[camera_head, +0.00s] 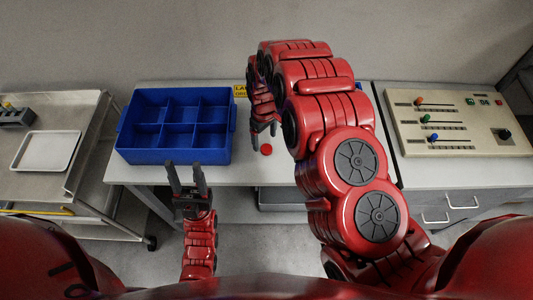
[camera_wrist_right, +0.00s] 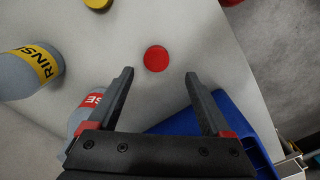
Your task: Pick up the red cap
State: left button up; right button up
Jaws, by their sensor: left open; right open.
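The red cap (camera_head: 266,149) is a small flat disc lying on the pale bench top, to the right of the blue bin. In the right wrist view the red cap (camera_wrist_right: 156,59) lies just beyond the fingertips, roughly between their lines, with nothing touching it. My right gripper (camera_head: 264,130) is open and empty, pointing down near the cap; it also shows in the right wrist view (camera_wrist_right: 160,75). My left gripper (camera_head: 187,178) is open and empty in front of the blue bin, away from the cap.
The blue divided bin (camera_head: 175,157) stands left of the cap. In the right wrist view, a RINSE bottle (camera_wrist_right: 22,76), a red-labelled bottle (camera_wrist_right: 82,115) and a yellow cap (camera_wrist_right: 97,3) are nearby. A control panel (camera_head: 455,120) stands right; a cart with a tray (camera_head: 45,151) stands left.

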aim_at(266, 148)
jog(key=shift+d+f+p, duration=0.1)
jog(key=shift+f+p, duration=0.2)
jog(key=shift+p, duration=0.3)
jog(key=f, duration=0.1)
jog(key=f+p, duration=0.2)
jog(key=shift+d+f, duration=0.3)
jog(key=shift+f, duration=0.05)
jog(key=shift+w+f, duration=0.15)
jog(key=shift+f, duration=0.3)
grip_shut()
jog(key=shift+r, duration=0.15)
